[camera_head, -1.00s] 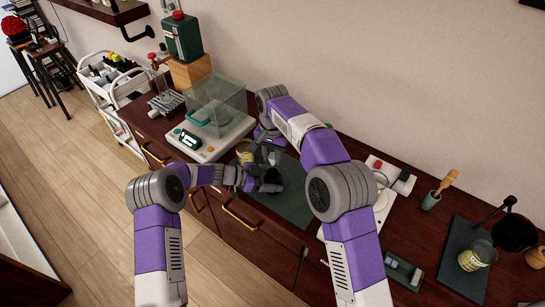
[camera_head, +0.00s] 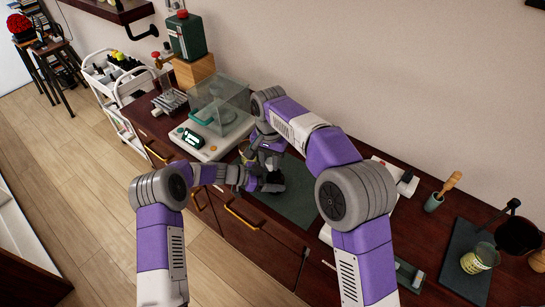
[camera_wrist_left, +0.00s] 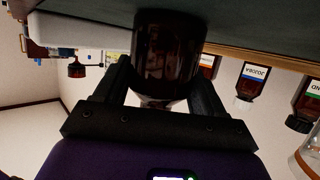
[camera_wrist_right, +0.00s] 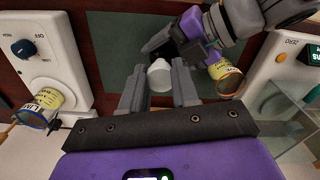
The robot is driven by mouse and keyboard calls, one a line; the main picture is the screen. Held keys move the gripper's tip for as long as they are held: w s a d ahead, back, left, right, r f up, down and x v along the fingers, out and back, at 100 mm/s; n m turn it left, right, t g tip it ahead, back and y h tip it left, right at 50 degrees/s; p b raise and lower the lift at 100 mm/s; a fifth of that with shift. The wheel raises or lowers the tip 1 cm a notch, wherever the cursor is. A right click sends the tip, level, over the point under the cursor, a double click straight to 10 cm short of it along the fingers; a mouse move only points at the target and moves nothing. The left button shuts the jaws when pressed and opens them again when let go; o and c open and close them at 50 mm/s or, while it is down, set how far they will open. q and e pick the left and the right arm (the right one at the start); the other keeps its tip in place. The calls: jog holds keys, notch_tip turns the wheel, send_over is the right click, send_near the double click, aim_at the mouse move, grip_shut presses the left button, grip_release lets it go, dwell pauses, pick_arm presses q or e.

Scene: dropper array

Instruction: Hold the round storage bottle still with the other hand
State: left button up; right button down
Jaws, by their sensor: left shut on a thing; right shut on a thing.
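The round storage bottle (camera_wrist_left: 168,50) is dark brown glass and fills the space between my left gripper's fingers (camera_wrist_left: 158,88) in the left wrist view. My left gripper is shut on its body. In the right wrist view a white cap or bulb (camera_wrist_right: 160,75) shows between the fingers of my right gripper (camera_wrist_right: 158,88), which is shut on it from above. In the head view my left gripper (camera_head: 262,187) and right gripper (camera_head: 268,162) meet over the dark mat (camera_head: 298,196) and mostly hide the bottle.
A balance with a clear draft shield (camera_head: 218,105) stands left of the grippers, with a yellow-labelled jar (camera_wrist_right: 228,78) close to my left gripper. A white device (camera_wrist_right: 40,60) lies on the other side.

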pick_arm(q)
jog(key=shift+f, duration=0.2)
pick_arm(e)
jog(key=shift+s+a+r, duration=0.2)
jog(key=shift+s+r, duration=0.1)
jog(key=shift+s, duration=0.25)
jog(key=shift+s+a+r, duration=0.15)
jog(key=shift+s+r, duration=0.1)
jog(key=shift+s, duration=0.35)
jog(key=shift+s+a+r, duration=0.2)
jog(key=shift+s+r, duration=0.1)
jog(key=shift+s, duration=0.25)
pick_arm(q)
jog(key=o, duration=1.2)
jog(key=shift+o, duration=0.2)
jog(key=shift+r, duration=0.15)
pick_arm(e)
jog(key=shift+w, duration=0.1)
pick_arm(q)
jog(key=v, duration=1.2)
